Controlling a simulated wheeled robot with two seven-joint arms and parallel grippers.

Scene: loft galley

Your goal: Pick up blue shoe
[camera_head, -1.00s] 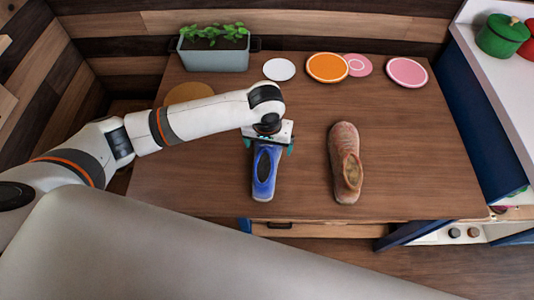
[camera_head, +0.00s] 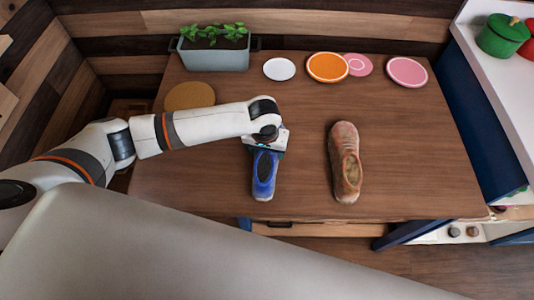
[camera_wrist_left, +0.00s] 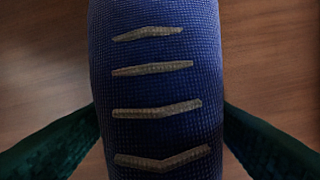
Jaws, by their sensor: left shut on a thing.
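The blue shoe (camera_head: 264,177) is on the wooden table near its front edge, toe pointing away from me and opening toward me. My left gripper (camera_head: 265,146) is over its front part and shut on it. In the left wrist view the blue shoe (camera_wrist_left: 156,100) fills the middle, with pale laces across it. The dark green fingers of my left gripper (camera_wrist_left: 158,140) press on its two sides. I cannot tell whether the shoe is clear of the table. My right gripper is not in view.
A brown shoe (camera_head: 345,165) lies to the right on the table (camera_head: 420,170). Several plates, among them an orange one (camera_head: 327,67), and a planter (camera_head: 214,53) stand along the back. A round tan mat (camera_head: 190,96) lies behind my left arm.

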